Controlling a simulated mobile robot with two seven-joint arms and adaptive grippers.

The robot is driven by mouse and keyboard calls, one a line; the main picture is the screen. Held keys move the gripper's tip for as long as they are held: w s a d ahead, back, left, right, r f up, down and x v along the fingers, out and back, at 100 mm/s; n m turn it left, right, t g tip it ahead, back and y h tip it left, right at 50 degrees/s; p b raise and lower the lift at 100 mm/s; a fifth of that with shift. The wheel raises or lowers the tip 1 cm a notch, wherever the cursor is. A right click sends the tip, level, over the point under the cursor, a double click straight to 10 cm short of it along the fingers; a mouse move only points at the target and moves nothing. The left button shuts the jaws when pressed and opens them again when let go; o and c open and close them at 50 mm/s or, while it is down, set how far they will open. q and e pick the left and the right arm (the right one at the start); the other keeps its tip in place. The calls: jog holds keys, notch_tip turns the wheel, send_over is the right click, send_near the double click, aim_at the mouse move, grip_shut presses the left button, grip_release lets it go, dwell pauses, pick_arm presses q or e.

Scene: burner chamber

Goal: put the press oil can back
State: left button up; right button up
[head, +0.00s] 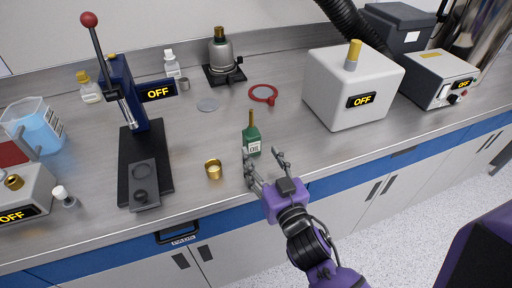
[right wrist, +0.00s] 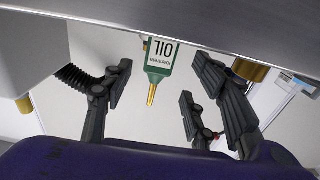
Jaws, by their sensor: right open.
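The green oil can (head: 252,141) with a white label and thin brass spout stands upright on the grey bench. It also shows upside down in the right wrist view (right wrist: 158,45), its label reading OIL. My right gripper (head: 263,158) is open, with its fingers just in front of the can, toward the bench's front edge. In the right wrist view the can lies in the gap between the spread fingers (right wrist: 165,88), with no clear contact. The dark blue press (head: 122,85) with a red-knobbed lever stands to the left. My left gripper is not in view.
A small brass cup (head: 213,169) stands left of the can. A white box (head: 350,85) marked OFF stands to the right. A beaker (head: 38,125) holds blue liquid.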

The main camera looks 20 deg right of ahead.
jog(key=shift+s, duration=3.1)
jog(key=s+d+f+g, duration=0.1)
jog(key=s+f+g, duration=0.15)
jog(key=f, duration=0.55)
jog(key=s+d+f+g, duration=0.1)
jog(key=s+f+g, duration=0.1)
jog(key=s+f, duration=0.35)
pick_arm(q)
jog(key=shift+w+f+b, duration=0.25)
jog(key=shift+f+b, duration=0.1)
jog(key=shift+b, duration=0.05)
pick_arm(e)
jog(key=s+d+f+g, duration=0.2)
jog(key=s+f+g, duration=0.3)
jog(key=s+f, duration=1.2)
jog(key=shift+s+h, duration=0.3)
jog(key=shift+s, duration=0.05)
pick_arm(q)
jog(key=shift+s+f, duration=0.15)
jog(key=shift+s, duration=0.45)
pick_arm(e)
jog(key=shift+s+d+f+g, duration=0.15)
jog(key=shift+s+g, duration=0.1)
jog(key=shift+s, duration=0.35)
jog(key=shift+s+f+g, duration=0.1)
jog(key=shift+s+g, duration=0.1)
jog(key=shift+s, duration=0.4)
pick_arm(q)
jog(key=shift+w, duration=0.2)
